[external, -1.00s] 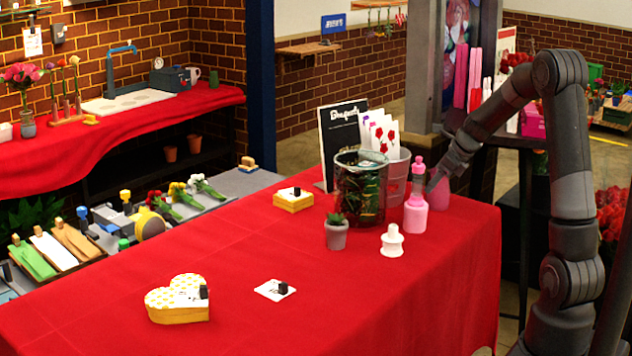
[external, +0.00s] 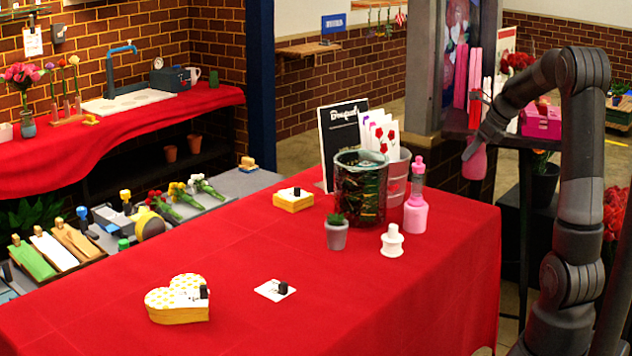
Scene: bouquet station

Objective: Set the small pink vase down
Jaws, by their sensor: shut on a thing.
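The small pink vase (external: 474,163) hangs upright below my gripper (external: 478,138) in the external view. My gripper is shut on its upper part, and the fingertips are hard to make out. The vase is in the air near the far right corner of the red-covered table (external: 420,310). Its underside appears clear of any surface. A larger pink bottle (external: 415,215) with a pink stopper stands on the table, left of and nearer the camera than the held vase.
A white stoppered bottle (external: 392,241), a small potted plant (external: 336,235), a dark glass container (external: 360,190) and a metal bucket (external: 398,178) crowd the table's back right. A heart-shaped box (external: 178,300) lies at front left. The front right tabletop is bare.

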